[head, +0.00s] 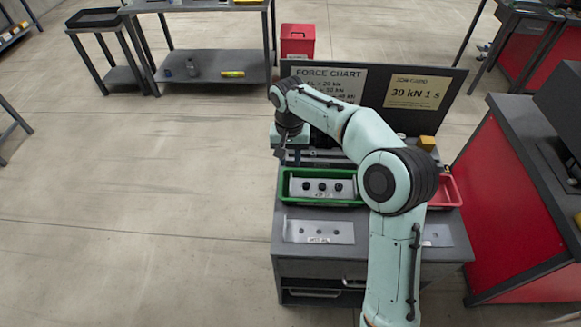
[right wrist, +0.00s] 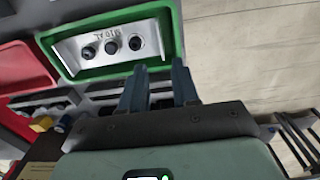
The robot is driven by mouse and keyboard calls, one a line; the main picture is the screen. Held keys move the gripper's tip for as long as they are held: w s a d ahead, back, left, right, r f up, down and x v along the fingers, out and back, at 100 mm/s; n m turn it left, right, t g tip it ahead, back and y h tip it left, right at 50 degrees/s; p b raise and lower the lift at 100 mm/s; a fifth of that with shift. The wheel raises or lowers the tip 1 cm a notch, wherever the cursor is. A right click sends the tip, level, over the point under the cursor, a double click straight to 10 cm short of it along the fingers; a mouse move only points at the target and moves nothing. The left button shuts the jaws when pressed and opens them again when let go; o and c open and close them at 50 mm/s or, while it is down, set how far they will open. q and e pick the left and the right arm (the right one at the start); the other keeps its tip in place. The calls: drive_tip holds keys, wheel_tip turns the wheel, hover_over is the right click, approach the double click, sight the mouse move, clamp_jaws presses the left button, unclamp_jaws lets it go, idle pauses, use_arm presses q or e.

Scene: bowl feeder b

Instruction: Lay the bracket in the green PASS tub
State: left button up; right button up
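A light metal bracket (head: 345,195) with three dark round fittings and a printed label lies inside the green tub (head: 285,196) on the workbench. In the right wrist view, the bracket (right wrist: 150,30) lies within the walls of the green tub (right wrist: 178,30). My right gripper (head: 280,153) is behind and left of the tub. Its two fingers (right wrist: 158,85) are spread with nothing between them, apart from the bracket. My left gripper is not in view.
A red tub (head: 451,190) stands right of the green one, partly hidden by my right arm. A metal plate with holes (head: 318,231) lies at the bench front, another plate (head: 437,236) right of it. A dark sign panel (head: 440,75) stands behind.

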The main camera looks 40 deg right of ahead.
wheel_tip(320, 180, up, 3)
idle(0.7)
